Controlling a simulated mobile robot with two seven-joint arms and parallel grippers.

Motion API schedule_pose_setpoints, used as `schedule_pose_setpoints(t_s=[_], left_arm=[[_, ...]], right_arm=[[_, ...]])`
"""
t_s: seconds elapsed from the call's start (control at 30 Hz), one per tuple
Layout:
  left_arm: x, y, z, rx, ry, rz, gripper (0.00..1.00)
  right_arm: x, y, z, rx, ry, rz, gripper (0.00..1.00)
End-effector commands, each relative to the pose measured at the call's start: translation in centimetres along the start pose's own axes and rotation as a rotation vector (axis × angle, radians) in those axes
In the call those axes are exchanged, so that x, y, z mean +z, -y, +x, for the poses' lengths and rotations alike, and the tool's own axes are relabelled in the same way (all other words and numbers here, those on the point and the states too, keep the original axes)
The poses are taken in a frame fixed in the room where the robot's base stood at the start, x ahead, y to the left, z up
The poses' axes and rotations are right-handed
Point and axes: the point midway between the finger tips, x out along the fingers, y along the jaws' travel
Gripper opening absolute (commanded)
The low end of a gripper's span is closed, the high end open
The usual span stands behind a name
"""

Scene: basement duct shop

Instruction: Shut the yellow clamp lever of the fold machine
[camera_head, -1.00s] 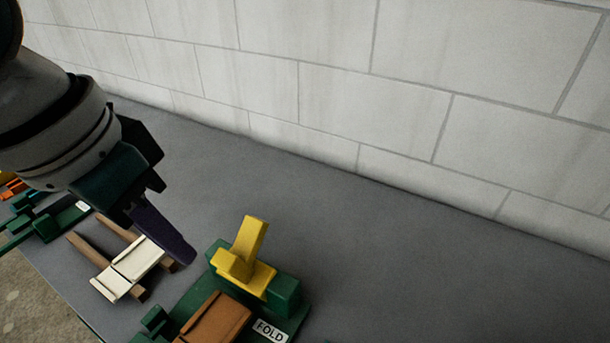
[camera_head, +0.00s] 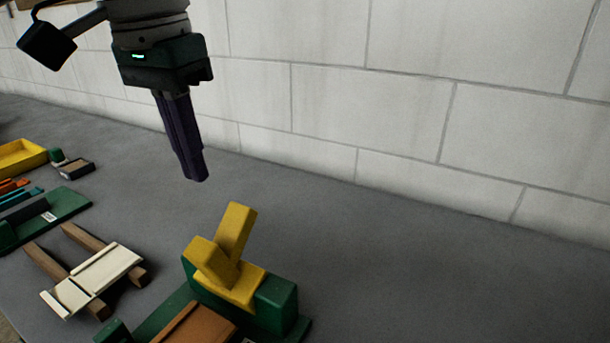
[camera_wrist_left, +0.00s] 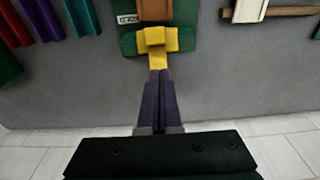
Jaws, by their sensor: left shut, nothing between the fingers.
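The fold machine (camera_head: 275,306) is a green base at the bottom of the head view; a brown piece (camera_head: 208,326) lies on it. Its yellow clamp lever (camera_head: 237,230) stands raised and tilted, its arm pointing up. My left gripper (camera_head: 197,179) is shut and empty, fingers pointing down, above and behind the lever on the wall side, apart from it in the head view. In the left wrist view the lever (camera_wrist_left: 157,60) lies straight beyond the fingertips (camera_wrist_left: 158,76); I cannot tell the gap there. My right gripper is not in view.
A pale plate (camera_head: 105,272) on wooden bars lies left of the machine. Another green machine (camera_head: 70,207), a yellow tray (camera_head: 22,158) and a small box (camera_head: 77,168) are further left. A block wall (camera_head: 420,110) closes the back. The bench (camera_head: 420,270) to the right is clear.

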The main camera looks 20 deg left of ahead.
Motion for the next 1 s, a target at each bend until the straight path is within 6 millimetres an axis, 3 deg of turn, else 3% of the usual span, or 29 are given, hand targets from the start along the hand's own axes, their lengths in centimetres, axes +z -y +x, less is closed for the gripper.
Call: schedule_pose_setpoints(t_s=[0.17,0.6,1.0], left_arm=[[0.1,0.0,1.8,-0.001,0.005,0.001,0.0],[0.1,0.0,9.0,-0.001,0.001,0.001,0.0],[0.1,0.0,10.0,-0.001,0.0,0.003,0.0]], right_arm=[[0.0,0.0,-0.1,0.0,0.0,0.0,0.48],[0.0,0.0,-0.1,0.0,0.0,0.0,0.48],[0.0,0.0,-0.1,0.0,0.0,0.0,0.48]])
